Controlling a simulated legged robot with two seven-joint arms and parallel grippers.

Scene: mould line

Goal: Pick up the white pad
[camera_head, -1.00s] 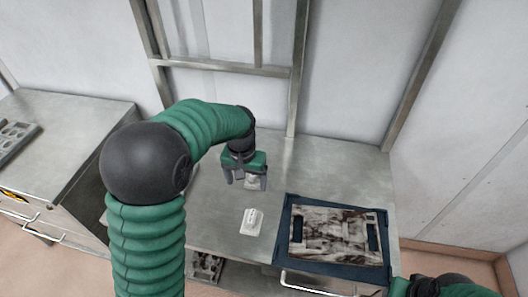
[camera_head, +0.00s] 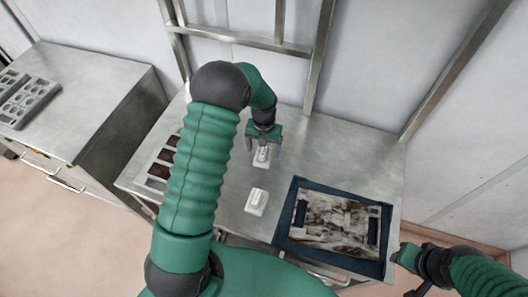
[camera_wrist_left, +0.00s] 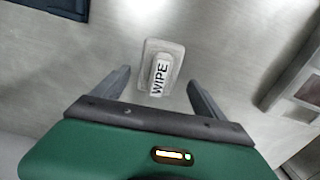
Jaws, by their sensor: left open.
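A small white pad (camera_head: 262,157) with a raised grip lies on the metal table, just under my left gripper (camera_head: 263,150). In the left wrist view this pad (camera_wrist_left: 172,52) bears the word "WIPE". The left gripper is open, pointing down, its fingers on either side of the pad's near end; I cannot tell whether they touch it. A second white pad (camera_head: 257,202) of similar form lies on the table nearer to me, apart from the gripper. My right gripper (camera_head: 408,270) is at the lower right edge of the table; its fingers are unclear.
A dark blue tray (camera_head: 285,222) with a stained, patterned plate (camera_head: 335,222) lies to the right. A compartmented holder with dark inserts (camera_head: 160,171) is at the table's left, partly behind my arm. A separate cabinet (camera_head: 85,115) stands left. Metal framing (camera_head: 240,40) rises behind the table.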

